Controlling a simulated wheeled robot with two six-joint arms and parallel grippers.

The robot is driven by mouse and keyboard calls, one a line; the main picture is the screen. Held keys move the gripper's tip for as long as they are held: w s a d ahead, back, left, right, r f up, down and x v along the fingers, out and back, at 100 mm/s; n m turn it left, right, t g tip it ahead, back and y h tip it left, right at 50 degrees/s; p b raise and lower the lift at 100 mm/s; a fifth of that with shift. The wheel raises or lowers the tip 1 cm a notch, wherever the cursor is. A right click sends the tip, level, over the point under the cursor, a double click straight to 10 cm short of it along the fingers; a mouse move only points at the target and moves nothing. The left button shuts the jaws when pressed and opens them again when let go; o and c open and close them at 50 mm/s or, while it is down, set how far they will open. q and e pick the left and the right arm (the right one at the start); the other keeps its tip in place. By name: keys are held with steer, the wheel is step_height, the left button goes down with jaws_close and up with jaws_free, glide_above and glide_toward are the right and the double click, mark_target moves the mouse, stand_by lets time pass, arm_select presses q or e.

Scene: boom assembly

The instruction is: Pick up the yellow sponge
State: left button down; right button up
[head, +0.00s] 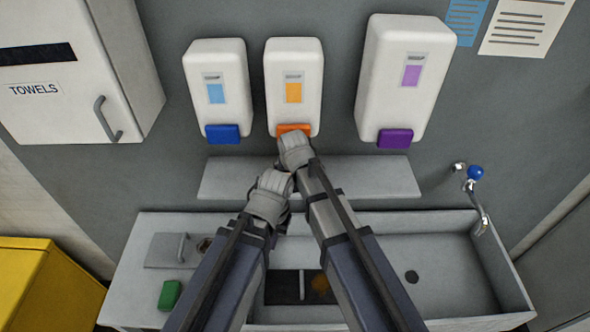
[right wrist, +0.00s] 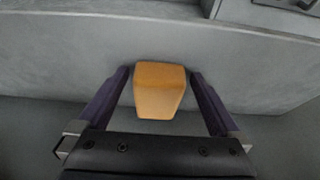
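In the right wrist view a yellow-orange block (right wrist: 159,90), which looks like the yellow sponge, lies between the two dark fingers of my right gripper (right wrist: 159,72). A narrow gap shows on each side, so the fingers look open around it. In the head view my right gripper (head: 295,150) is just under the orange lever (head: 293,129) of the middle dispenser. My left gripper (head: 268,196) is lower and left, in front of the shelf. Its fingertips are too hidden to tell open from shut. The block does not show clearly in the head view.
White dispensers with blue (head: 222,134) and purple (head: 394,138) levers flank the middle one. A narrow shelf (head: 380,182) runs below. A green block (head: 169,295) lies at the counter's left. The sink basin (head: 450,262) and tap (head: 475,185) are at the right.

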steer(key=shift+w+f, duration=0.1)
steer(key=shift+w, duration=0.05)
steer(key=c, duration=1.2)
steer(key=shift+r, duration=0.2)
